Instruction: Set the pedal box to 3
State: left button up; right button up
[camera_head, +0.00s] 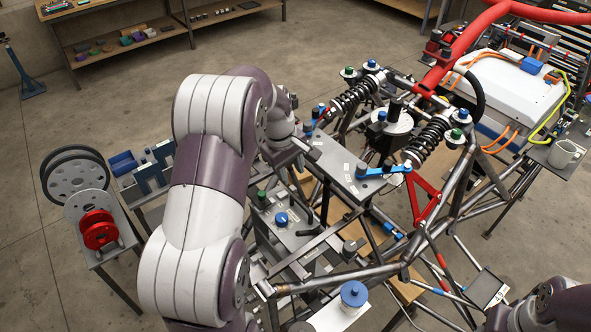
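My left arm reaches up the middle of the picture and bends over to the tube chassis. My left gripper (306,140) is at the left edge of a grey labelled plate (338,163) in the chassis; its fingers are small and partly hidden, so I cannot tell whether they touch anything. A blue lever (385,171) lies on the right end of this plate. Below it, a grey box (290,232) carries a blue knob (281,218) and a green knob. I cannot tell which part is the pedal box, and no number is readable. My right gripper is out of view.
Chassis tubes (345,278), black coil springs (427,139) and a red tube (468,42) crowd the area around the plate. A stand with a red reel (98,229) and a rack of blue parts (124,163) stand left. A white case (507,82) is at upper right.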

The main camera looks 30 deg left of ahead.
pick_arm(q)
jog(key=p, duration=0.3)
send_over(299, 202)
jog(key=s, duration=0.2)
notch_tip(299, 202, down, 7)
jog(key=f, duration=0.1)
jog(key=w+f, duration=0.1)
jog(key=f, duration=0.1)
jog(key=w+f, duration=0.1)
jog(key=shift+a+f+p, duration=0.2)
jog(key=shift+f+p, duration=0.05)
jog(key=shift+p, duration=0.15)
jog(key=shift+f, duration=0.25)
jog(key=shift+s+d+r, duration=0.15)
jog(key=shift+s+d, duration=0.1)
jog(key=shift+s, duration=0.05)
jog(key=shift+w, duration=0.1)
grip_shut()
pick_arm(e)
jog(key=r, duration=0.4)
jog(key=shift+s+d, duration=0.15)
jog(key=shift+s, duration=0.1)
